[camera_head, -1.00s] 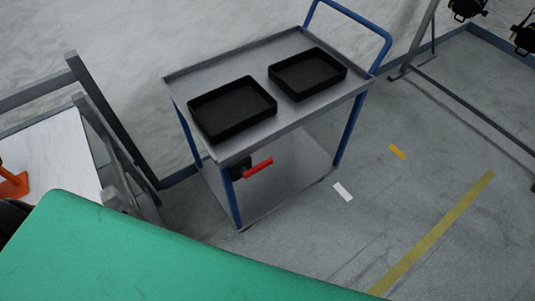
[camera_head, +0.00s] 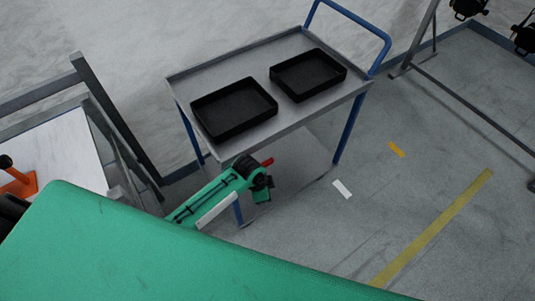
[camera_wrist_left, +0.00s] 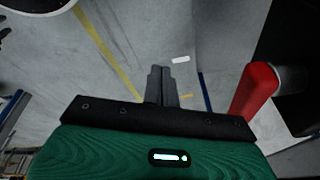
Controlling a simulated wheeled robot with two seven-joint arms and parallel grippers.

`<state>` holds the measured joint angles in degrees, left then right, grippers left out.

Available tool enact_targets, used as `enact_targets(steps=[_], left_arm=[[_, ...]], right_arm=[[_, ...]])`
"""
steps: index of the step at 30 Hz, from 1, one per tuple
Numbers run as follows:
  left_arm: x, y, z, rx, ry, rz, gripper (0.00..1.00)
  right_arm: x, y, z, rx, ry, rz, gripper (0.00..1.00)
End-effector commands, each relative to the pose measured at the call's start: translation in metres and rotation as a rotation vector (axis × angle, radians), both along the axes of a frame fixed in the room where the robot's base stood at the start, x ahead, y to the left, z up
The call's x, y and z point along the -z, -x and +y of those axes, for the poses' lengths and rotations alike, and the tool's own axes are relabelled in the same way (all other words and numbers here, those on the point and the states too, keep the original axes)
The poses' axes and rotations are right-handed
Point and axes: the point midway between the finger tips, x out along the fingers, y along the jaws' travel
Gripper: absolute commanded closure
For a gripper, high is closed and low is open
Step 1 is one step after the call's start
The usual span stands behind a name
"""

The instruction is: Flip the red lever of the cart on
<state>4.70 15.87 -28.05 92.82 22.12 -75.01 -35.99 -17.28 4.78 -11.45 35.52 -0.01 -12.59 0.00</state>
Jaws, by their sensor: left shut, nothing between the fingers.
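The cart (camera_head: 303,122) has a grey top and blue legs. Its red lever (camera_head: 268,162) shows only as a small tip behind my left gripper (camera_head: 262,186), which covers the rest in the head view. In the left wrist view the red lever (camera_wrist_left: 255,92) is large, to the right of my shut fingers (camera_wrist_left: 160,74), with a visible gap between them. It slants from upper right to lower left and joins a grey round shaft (camera_wrist_left: 292,78) by a dark housing. My left gripper is empty. My right gripper is in neither view.
Two black trays (camera_head: 234,108) (camera_head: 307,74) sit on the cart top. A grey frame with a white panel (camera_head: 60,155) stands at the left. A metal stand (camera_head: 470,105) is at the right. The floor right of the cart is open, with tape marks (camera_head: 397,150).

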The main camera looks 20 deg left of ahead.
Motion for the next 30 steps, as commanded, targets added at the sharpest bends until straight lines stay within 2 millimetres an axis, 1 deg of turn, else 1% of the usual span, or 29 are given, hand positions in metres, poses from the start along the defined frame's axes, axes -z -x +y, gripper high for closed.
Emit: enact_targets(steps=[1, 5, 6, 10, 12, 15, 18, 21, 24, 30], left_arm=[[-0.019, -0.016, -0.002, 0.078, -0.016, -0.016, 1.0], [-0.065, -0.046, -0.007, 0.325, -0.066, -0.031, 1.0], [-0.08, -0.054, -0.007, 0.406, -0.085, -0.033, 1.0], [-0.127, -0.075, -0.003, 0.663, -0.153, -0.026, 1.0], [-0.15, -0.083, 0.003, 0.787, -0.19, -0.015, 1.0], [-0.177, -0.091, 0.011, 0.931, -0.232, 0.005, 1.0], [-0.196, -0.095, 0.018, 1.037, -0.263, 0.026, 1.0], [-0.208, -0.097, 0.022, 1.099, -0.278, 0.041, 1.0], [-0.212, -0.097, 0.024, 1.128, -0.285, 0.05, 1.0], [-0.213, -0.097, 0.025, 1.132, -0.285, 0.05, 1.0]], right_arm=[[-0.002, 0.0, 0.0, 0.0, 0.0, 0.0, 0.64], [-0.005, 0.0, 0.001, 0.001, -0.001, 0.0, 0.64], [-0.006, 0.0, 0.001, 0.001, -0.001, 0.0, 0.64], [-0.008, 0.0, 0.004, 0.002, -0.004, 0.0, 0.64], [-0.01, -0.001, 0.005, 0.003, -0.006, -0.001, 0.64], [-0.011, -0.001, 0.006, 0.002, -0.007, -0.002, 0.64], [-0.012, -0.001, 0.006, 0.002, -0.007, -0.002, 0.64], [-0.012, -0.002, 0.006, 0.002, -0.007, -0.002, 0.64], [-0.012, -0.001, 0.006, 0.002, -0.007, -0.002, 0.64], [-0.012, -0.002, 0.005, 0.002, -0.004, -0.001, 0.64]])
